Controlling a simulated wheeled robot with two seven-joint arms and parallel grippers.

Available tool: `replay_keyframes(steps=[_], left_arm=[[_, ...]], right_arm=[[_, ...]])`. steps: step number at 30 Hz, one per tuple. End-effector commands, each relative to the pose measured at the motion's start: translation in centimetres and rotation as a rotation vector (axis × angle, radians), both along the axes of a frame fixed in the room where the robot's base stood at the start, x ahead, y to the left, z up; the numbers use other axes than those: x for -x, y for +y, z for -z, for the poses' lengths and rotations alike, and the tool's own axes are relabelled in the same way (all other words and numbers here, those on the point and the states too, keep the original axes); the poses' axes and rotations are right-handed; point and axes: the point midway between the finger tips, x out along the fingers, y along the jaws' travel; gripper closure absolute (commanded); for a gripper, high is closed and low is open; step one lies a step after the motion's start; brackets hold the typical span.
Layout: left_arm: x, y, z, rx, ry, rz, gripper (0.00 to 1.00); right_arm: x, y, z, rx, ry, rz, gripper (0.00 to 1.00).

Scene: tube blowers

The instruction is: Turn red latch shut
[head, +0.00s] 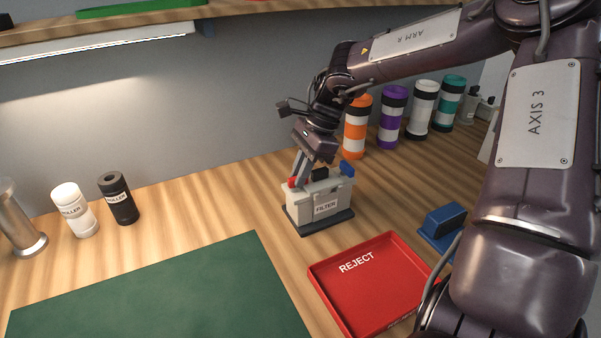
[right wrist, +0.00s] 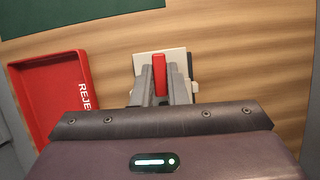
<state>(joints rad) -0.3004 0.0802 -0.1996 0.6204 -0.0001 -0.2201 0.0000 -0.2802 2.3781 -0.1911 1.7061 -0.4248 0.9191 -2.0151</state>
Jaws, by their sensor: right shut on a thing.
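The filter box (head: 325,203), light grey with a "FILTER" label, stands upright on a dark base on the wooden bench in the head view. A red latch (head: 292,182) is at its left end and a blue one (head: 347,168) at its right end. My right gripper (head: 297,178) reaches down from above to the left end of the box. In the right wrist view its two fingers (right wrist: 161,88) are shut on the red latch (right wrist: 159,73), one on each side, with the pale box behind. My left gripper is not in view.
A red REJECT tray (head: 370,285) lies in front of the box, with a blue block (head: 442,222) to its right. A green mat (head: 160,295) covers the front left. Several striped canisters (head: 393,115) stand behind. Two rollers (head: 75,208) stand at the left.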

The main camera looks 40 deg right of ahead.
Motion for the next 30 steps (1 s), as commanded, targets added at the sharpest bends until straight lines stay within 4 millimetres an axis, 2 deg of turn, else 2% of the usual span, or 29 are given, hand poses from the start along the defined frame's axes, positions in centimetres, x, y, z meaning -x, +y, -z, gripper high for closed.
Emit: replay_keyframes(steps=[7, 21, 22, 26, 30], left_arm=[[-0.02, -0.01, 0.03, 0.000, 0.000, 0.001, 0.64], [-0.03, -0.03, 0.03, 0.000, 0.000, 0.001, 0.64], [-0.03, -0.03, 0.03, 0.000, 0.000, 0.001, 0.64], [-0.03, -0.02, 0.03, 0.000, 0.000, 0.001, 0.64], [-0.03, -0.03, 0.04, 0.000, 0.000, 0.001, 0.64]], right_arm=[[-0.14, -0.12, -0.05, 0.002, -0.001, -0.059, 1.00], [-0.19, -0.12, -0.10, 0.002, -0.003, -0.069, 1.00], [-0.19, -0.12, -0.10, 0.002, -0.003, -0.069, 0.83], [-0.18, -0.10, -0.08, 0.002, -0.002, -0.069, 0.67], [-0.15, -0.08, -0.06, 0.001, -0.001, -0.069, 0.65]])
